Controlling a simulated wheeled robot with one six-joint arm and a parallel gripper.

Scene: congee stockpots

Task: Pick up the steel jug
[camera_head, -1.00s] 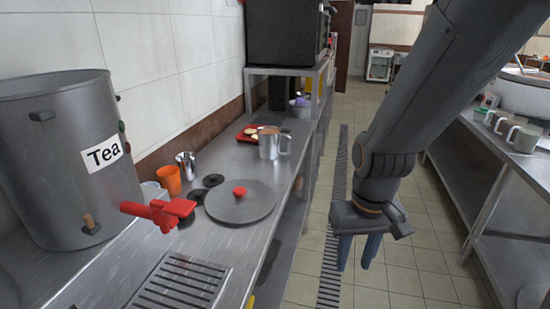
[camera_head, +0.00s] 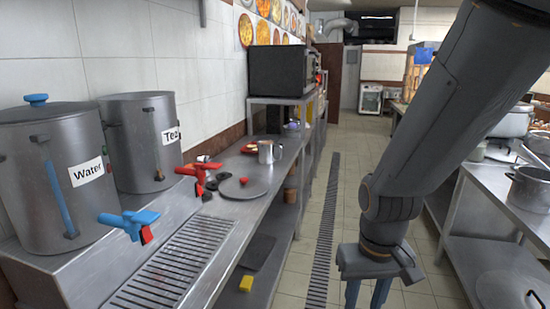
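The steel jug (camera_head: 266,152), a small cylinder with a handle on its right side, stands upright on the steel counter (camera_head: 232,226) along the left wall, just beyond a round grey lid with a red knob (camera_head: 243,187). My gripper (camera_head: 366,294) hangs over the aisle at the bottom right, well apart from the jug and nearer to me. Its two blue fingers point down, spread apart with nothing visible between them. The fingertips are cut off by the lower frame edge.
Steel urns labelled Water (camera_head: 52,190) and Tea (camera_head: 140,140) stand at the left, with blue and red taps. A drain grate (camera_head: 165,265) lies before them. A dark oven (camera_head: 280,71) sits on a shelf beyond the jug. Another steel table (camera_head: 490,215) is at the right; the tiled aisle is clear.

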